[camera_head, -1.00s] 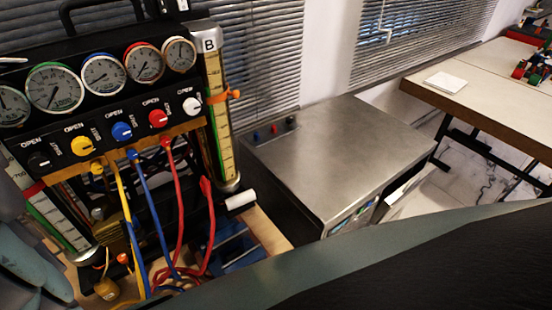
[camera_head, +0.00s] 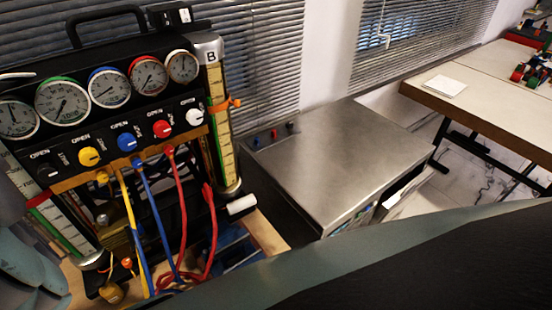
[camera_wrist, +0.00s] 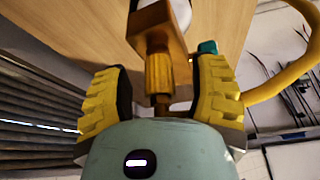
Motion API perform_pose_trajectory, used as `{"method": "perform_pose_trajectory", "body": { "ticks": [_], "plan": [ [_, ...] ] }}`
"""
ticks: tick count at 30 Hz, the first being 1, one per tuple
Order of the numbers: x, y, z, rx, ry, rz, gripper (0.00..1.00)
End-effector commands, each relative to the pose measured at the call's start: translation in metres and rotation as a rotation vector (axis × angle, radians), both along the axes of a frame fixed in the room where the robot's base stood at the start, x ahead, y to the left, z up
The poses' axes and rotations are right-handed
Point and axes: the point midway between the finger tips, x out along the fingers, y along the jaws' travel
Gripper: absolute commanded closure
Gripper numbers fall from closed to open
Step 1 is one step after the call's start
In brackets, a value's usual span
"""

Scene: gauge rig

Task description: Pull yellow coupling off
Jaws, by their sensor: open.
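The yellow coupling (camera_head: 102,177) is a small piece under the yellow knob on the rig's wooden strip, at the left in the head view. In the wrist view a ribbed, yellow-brass cylinder (camera_wrist: 159,74) that looks like it hangs below a brass-coloured block (camera_wrist: 156,28). My gripper (camera_wrist: 161,78) is open, with one yellow ribbed finger on each side of this cylinder. Gaps show on both sides. A yellow hose (camera_wrist: 293,72) curves past the right finger; its joint with the coupling is hidden. My gripper's fingers are not visible in the head view.
The rig carries several gauges (camera_head: 63,103) and coloured knobs. A blue hose (camera_head: 150,205) and a red hose (camera_head: 183,215) hang close to the yellow hose (camera_head: 130,215). A metal cabinet (camera_head: 340,155) stands to the right. A teal piece (camera_wrist: 207,47) shows behind the right finger.

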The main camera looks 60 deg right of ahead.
Motion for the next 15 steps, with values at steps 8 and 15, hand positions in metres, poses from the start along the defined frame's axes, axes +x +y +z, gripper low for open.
{"method": "perform_pose_trajectory", "body": {
  "ticks": [8, 15],
  "plan": [
    [0.0007, -0.0009, -0.0039, 0.000, 0.000, -0.005, 0.41],
    [0.0006, -0.0006, -0.0038, 0.000, 0.001, -0.005, 0.40]
  ]
}}
